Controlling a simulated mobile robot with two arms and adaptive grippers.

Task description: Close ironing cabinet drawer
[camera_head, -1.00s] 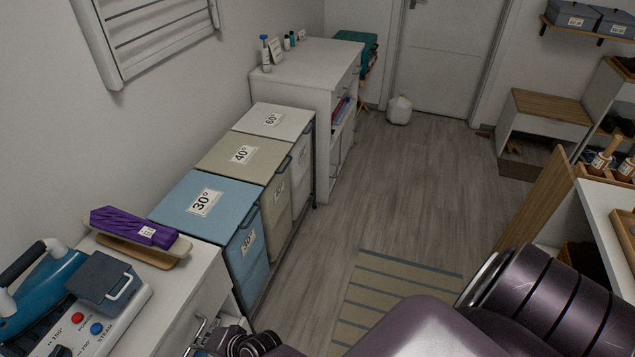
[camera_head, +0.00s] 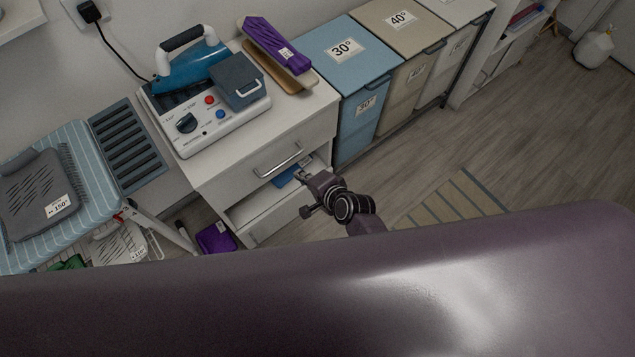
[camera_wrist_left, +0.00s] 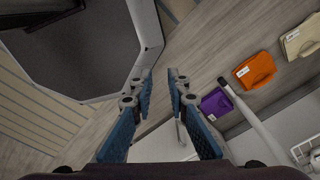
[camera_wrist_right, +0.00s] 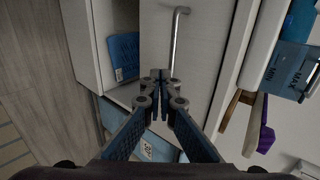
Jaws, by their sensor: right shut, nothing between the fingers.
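The white ironing cabinet (camera_head: 317,105) stands left of centre in the head view. Its top drawer has a white front (camera_head: 240,185) and a metal bar handle (camera_head: 278,161). I cannot tell how far the drawer stands out. My right gripper (camera_head: 301,174) is shut and empty, just in front of the cabinet, below and right of the handle. In the right wrist view the drawer front (camera_wrist_right: 205,62) is beyond the fingertips (camera_wrist_right: 159,74), with the handle (camera_wrist_right: 179,38) beside them. My left gripper (camera_wrist_left: 160,74) is open and empty over the floor; the head view does not show it.
An iron (camera_head: 190,68) on its station and a purple item (camera_head: 268,42) are on the cabinet top. A blue hamper (camera_head: 345,55) stands beside the cabinet. An ironing board (camera_head: 80,155) is at left. A blue item (camera_head: 287,177) sits below the drawer.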

